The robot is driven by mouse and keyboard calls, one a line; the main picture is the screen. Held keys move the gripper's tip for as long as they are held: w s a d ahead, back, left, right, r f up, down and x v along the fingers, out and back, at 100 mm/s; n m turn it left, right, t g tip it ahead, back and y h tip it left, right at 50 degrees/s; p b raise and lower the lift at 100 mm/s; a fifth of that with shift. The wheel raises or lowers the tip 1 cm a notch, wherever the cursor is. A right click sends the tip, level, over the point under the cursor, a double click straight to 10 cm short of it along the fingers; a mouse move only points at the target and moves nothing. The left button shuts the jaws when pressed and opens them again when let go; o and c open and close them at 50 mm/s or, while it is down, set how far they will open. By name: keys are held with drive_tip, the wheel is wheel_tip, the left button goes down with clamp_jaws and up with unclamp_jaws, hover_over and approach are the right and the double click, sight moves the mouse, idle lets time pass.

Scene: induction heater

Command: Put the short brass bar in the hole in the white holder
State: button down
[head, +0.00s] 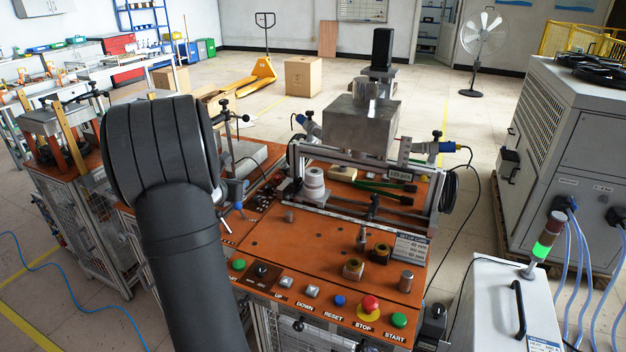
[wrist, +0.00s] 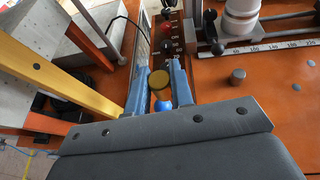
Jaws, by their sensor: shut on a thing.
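The white holder (head: 313,188) is a ribbed white cylinder standing at the left end of the rail on the orange bench. It also shows at the top of the wrist view (wrist: 240,22), right of my gripper. My gripper (wrist: 161,88) has blue fingers and is shut on the short brass bar (wrist: 159,81), whose round yellow end shows between the fingertips. In the head view my gripper (head: 237,193) is left of the holder and apart from it, partly behind my own arm. The bar cannot be made out there, and the holder's hole is not clearly visible.
A small grey peg (head: 290,216) stands in front of the holder. Brass-and-dark pieces (head: 352,268) and a steel cylinder (head: 406,282) stand on the bench's right side. A metal block (head: 361,125) sits above the rail. Buttons, including a red stop button (head: 369,304), line the front edge.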

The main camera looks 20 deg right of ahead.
drive_tip(key=w+d+r+m+g+h, duration=0.1)
drive_tip(key=d+r+m+g+h, duration=0.15)
drive_tip(key=d, duration=0.55)
drive_tip(key=w+d+r+m+g+h, duration=0.1)
drive_tip(key=d+r+m+g, duration=0.3)
drive_tip(key=d, duration=0.4)
drive_tip(key=w+d+r+m+g+h, duration=0.1)
drive_tip(key=d+r+m+g+h, duration=0.15)
drive_tip(key=d, duration=0.55)
drive_tip(key=y, duration=0.1)
hover_over(314, 186)
drive_tip(key=w+d, duration=0.1)
drive_tip(key=w, duration=0.2)
wheel_tip(314, 186, down, 10)
drive_tip(key=shift+r+m+g, duration=0.2)
drive_tip(key=shift+m+g, duration=0.1)
drive_tip(key=shift+s+f, duration=0.1)
drive_tip(key=shift+f, duration=0.05)
